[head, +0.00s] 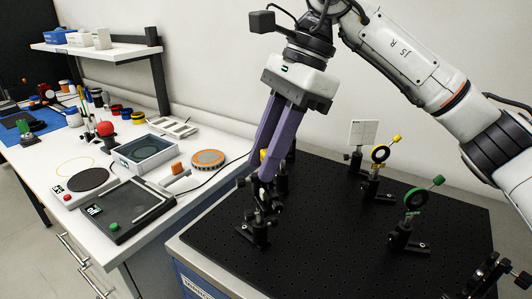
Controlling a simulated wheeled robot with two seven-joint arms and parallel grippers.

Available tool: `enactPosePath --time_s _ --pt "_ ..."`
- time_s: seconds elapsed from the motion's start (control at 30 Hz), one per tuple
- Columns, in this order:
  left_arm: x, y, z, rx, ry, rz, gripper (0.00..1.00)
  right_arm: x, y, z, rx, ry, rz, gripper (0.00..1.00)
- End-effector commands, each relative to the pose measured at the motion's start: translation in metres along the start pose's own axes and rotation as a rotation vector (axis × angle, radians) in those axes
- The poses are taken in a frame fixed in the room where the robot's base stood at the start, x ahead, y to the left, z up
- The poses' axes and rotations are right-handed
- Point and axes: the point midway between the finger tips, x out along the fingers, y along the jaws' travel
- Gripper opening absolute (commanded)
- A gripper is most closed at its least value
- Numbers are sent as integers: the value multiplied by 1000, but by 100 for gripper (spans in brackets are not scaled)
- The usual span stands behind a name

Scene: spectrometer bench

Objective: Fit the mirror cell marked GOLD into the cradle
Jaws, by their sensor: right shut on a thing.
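My right gripper (260,172), with long purple fingers, reaches down over the left part of the black breadboard. It is shut on a small part that the fingers mostly hide; a yellow bit (264,156) shows beside them. I cannot read any GOLD mark, nor tell whether this part is the mirror cell. Directly below the fingertips stands a black post mount (257,232), perhaps the cradle; I cannot tell whether the held part touches it. My left gripper is out of view.
The breadboard (330,255) has free room at its front middle. A white square card (362,133) stands at the back. Another dark mount (492,275) is at the lower right. The white bench at left holds a grey tray (146,152), a scale and small tools.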

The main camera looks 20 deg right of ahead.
Motion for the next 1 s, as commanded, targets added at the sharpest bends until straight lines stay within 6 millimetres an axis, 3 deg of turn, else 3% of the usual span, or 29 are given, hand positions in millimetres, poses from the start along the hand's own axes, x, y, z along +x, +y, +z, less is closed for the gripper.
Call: enactPosePath --time_s 1.0 --pt "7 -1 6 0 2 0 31 13 0 -6 0 0 -1 12"
